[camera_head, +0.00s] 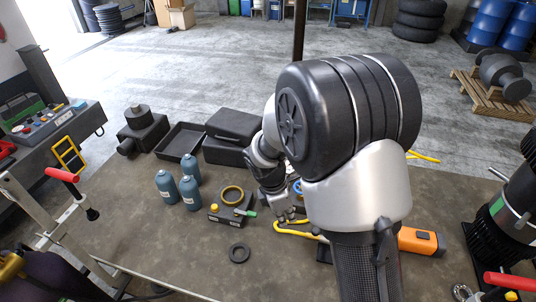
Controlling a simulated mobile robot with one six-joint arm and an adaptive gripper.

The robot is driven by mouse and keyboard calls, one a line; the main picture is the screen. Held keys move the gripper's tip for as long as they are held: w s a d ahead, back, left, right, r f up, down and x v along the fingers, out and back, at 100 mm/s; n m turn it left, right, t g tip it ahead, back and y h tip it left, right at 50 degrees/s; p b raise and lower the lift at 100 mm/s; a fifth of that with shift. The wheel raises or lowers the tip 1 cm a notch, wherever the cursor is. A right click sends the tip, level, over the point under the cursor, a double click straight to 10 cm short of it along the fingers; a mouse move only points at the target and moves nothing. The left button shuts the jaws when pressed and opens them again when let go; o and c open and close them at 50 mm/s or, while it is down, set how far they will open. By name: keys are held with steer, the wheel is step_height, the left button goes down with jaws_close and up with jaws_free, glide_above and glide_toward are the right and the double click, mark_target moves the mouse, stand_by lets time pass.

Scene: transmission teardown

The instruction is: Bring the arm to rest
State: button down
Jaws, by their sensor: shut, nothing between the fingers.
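My arm rises from the bottom right of the middle in the head view, with its big dark joint high over the workbench (140,245). My gripper (287,216) hangs beyond the arm, low over the bench, pointing down. It is shut and holds nothing. Part of the bench is hidden behind my arm.
Several blue-grey bottles (190,192) stand left of the gripper. A black open tray (181,141) and a black case (232,128) lie behind. A black ring (239,253) lies in front. An orange tool (421,241) is right of my arm. The left front of the bench is bare.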

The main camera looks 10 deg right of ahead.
steer(key=s+d+r+m+t+y+b, duration=0.1)
steer(key=s+d+r+m+t+b, duration=0.1)
steer(key=s+r+m+b, duration=0.4)
steer(key=s+d+r+m+t+y+b, duration=0.1)
steer(key=s+r+m+b, duration=0.3)
steer(key=s+m, duration=0.4)
steer(key=s+f+m+t+b, duration=0.1)
steer(key=s+m+b, duration=0.2)
steer(key=s, duration=0.5)
steer(key=shift+a+f+m+y, duration=0.15)
steer(key=shift+a+m+y, duration=0.2)
steer(key=shift+m, duration=0.55)
steer(key=shift+d, duration=0.1)
